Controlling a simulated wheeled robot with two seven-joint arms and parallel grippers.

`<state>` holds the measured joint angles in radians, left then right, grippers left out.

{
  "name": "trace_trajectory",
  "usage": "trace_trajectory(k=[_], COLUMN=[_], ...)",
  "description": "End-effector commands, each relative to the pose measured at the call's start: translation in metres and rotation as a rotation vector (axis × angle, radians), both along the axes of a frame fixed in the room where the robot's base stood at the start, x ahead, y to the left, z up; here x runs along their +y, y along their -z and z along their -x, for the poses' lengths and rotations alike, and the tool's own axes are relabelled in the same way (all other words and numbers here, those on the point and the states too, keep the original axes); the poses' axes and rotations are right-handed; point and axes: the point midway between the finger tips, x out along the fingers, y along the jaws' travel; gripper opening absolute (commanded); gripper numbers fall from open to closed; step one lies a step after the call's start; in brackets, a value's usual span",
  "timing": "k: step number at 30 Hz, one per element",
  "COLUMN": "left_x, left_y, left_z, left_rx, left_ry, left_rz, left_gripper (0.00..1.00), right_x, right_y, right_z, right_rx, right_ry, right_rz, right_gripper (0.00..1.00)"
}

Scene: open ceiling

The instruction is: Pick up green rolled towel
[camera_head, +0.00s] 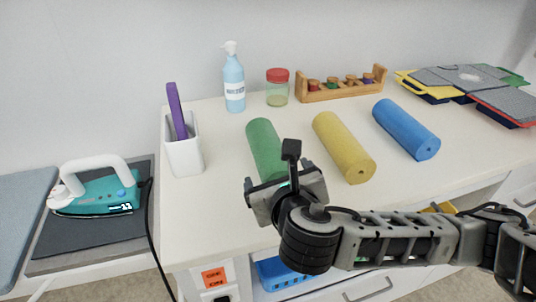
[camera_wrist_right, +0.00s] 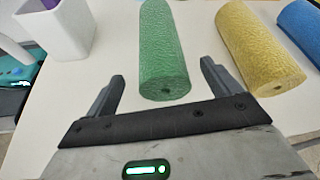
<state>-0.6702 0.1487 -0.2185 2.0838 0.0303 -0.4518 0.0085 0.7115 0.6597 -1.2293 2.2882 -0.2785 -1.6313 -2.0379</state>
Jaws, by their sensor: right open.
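The green rolled towel (camera_head: 264,145) lies on the white table, its near end partly hidden by my right gripper in the head view. My right gripper (camera_head: 280,172) is open and empty at the towel's near end. In the right wrist view, the green towel (camera_wrist_right: 163,50) lies ahead of the two spread fingers of my right gripper (camera_wrist_right: 160,80), roughly between them. My left gripper is not in view.
A yellow roll (camera_head: 343,146) and a blue roll (camera_head: 406,129) lie to the right. A white holder (camera_head: 184,155) with a purple item stands left. A bottle (camera_head: 234,84), a jar (camera_head: 277,90) and a wooden rack (camera_head: 342,88) stand behind. An iron (camera_head: 95,190) sits far left.

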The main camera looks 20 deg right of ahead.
Motion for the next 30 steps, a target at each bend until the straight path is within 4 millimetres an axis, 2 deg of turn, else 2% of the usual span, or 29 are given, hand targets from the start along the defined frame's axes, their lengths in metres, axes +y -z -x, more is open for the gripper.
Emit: trace_trajectory(k=[6,9,17,23,30], left_x=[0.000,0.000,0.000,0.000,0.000], left_y=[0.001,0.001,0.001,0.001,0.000], left_z=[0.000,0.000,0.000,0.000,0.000], left_rx=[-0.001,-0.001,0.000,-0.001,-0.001], left_ry=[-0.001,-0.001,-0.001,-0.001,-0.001], left_rz=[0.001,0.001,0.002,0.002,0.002], left_gripper=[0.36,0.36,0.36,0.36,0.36], right_x=[-0.003,-0.004,-0.004,-0.004,-0.004], right_y=[0.013,0.017,0.018,0.018,0.017], right_z=[-0.031,-0.039,-0.042,-0.042,-0.042], right_rx=[0.000,0.000,0.000,0.000,-0.002], right_ry=[0.002,0.001,-0.001,0.000,0.000], right_rz=[0.002,0.001,0.000,0.000,0.000], right_gripper=[0.89,0.89,0.89,0.36,0.36])
